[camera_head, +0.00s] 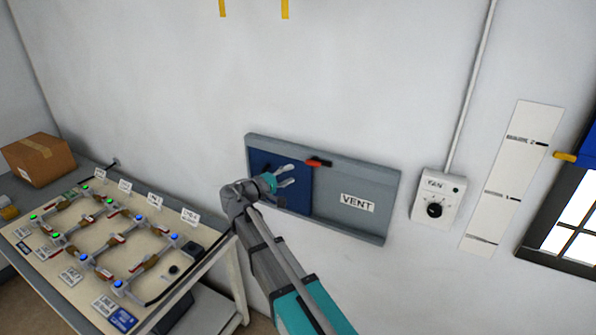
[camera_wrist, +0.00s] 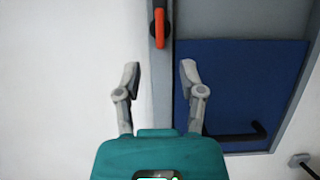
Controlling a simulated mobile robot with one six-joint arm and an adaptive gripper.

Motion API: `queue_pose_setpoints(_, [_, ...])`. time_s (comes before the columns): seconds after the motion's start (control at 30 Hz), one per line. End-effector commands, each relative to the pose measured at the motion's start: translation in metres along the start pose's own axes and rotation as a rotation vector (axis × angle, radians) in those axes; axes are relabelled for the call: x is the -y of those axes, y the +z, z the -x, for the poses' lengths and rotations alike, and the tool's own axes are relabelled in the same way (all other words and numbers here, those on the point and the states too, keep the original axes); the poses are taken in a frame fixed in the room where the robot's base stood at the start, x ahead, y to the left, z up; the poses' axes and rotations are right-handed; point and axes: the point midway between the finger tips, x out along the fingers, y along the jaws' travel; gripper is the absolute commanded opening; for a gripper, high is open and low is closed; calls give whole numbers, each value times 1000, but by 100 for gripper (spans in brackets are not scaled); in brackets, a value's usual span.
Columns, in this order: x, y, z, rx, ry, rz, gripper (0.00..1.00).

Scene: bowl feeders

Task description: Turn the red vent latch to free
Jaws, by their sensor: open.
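The red vent latch (camera_head: 318,162) is a short bar on the upper rail of the grey vent frame (camera_head: 370,232). In the head view it lies along the rail, above the right edge of the blue panel (camera_head: 297,203). In the wrist view the red latch (camera_wrist: 161,27) is at the top, lying along the grey rail, ahead of the fingertips. My gripper (camera_head: 290,176) is open and empty, in front of the blue panel and below left of the latch in the head view. Its two fingers (camera_wrist: 160,75) stand apart in the wrist view, short of the latch.
A dark handle (camera_wrist: 240,134) sits on the blue panel. A fan control box (camera_head: 437,200) is mounted right of the vent. A table (camera_head: 133,270) with wired fixtures and a cardboard box (camera_head: 38,159) stand at left.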

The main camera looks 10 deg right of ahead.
Motion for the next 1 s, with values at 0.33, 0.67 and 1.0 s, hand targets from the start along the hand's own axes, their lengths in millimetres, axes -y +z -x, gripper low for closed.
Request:
queue_pose_setpoints(0.33, [0,0,19,0,0,0,51])
queue_pose_setpoints(0.67, [0,0,19,0,0,0,51])
queue_pose_setpoints(1.0, [33,35,-2,52,-148,-25,51])
